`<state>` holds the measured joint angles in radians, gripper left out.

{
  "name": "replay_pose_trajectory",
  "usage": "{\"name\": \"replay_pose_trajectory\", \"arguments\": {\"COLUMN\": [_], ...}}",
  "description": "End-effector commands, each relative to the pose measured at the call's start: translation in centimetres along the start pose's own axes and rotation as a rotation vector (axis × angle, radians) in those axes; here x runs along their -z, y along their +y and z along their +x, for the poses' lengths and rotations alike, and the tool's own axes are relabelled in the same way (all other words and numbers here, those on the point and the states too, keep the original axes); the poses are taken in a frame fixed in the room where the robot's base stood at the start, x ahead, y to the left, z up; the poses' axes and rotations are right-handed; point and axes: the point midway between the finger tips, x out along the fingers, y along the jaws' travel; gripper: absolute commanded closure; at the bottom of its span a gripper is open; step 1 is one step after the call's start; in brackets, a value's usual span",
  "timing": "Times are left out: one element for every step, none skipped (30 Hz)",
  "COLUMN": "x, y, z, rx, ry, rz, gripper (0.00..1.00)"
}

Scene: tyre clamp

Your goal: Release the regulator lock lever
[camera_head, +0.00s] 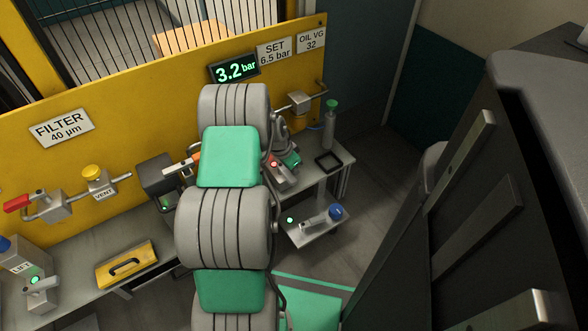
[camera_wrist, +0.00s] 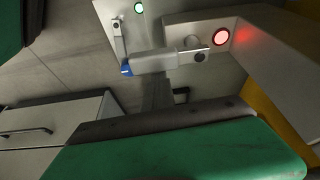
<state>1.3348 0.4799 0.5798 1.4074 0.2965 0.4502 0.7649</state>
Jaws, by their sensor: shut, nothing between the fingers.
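I cannot make out my gripper in either view; my green and grey arm covers the middle of the head view. A small fitting with a lit red lamp (camera_head: 274,164) shows just right of the arm. In the wrist view the red lamp (camera_wrist: 221,36) glows on a pale housing. A separate lever with a blue knob (camera_head: 335,212) stands on a low plate with a green lamp (camera_head: 290,220). No label shows which lever is the regulator lock lever. Contact with either is not visible.
The display (camera_head: 235,68) reads 3.2 bar beside a SET 6.5 bar sign (camera_head: 273,50) on the yellow panel (camera_head: 130,105). A red-handled valve (camera_head: 40,203), a VENT valve (camera_head: 98,182) and a yellow handled case (camera_head: 127,264) are left.

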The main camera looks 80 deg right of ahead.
Motion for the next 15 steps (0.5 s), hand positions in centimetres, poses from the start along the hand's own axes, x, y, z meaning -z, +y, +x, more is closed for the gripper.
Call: {"name": "replay_pose_trajectory", "arguments": {"x": [0.1,0.3,0.8,1.2,1.6,2.3,2.8,3.0,2.9,2.9,2.8,2.8,2.7,2.7,2.7], "y": [-0.1,-0.1,-0.3,-0.3,-0.4,-0.7,-0.8,-1.0,-1.0,-1.0,-1.1,-1.1,-1.1,-1.1,-1.1], "z": [0.3,0.5,0.7,0.9,1.1,1.4,1.6,-0.5,-1.8,-2.6,-3.3,-4.4,-5.1,-5.7,-6.5], "rx": [0.000,0.001,0.002,0.002,0.002,0.004,0.005,0.008,0.008,0.008,0.008,0.009,0.009,0.008,0.008], "ry": [-0.002,-0.001,0.000,0.000,0.000,0.002,0.003,0.004,0.003,0.004,0.004,0.004,0.004,0.003,0.003], "rz": [-0.002,-0.002,-0.004,-0.004,-0.004,-0.006,-0.008,-0.010,-0.012,-0.013,-0.014,-0.015,-0.015,-0.015,-0.014], "gripper": [1.00,1.00,1.00,1.00,1.00,1.00,1.00,1.00,1.00,1.00,1.00,1.00,1.00,1.00,1.00]}}
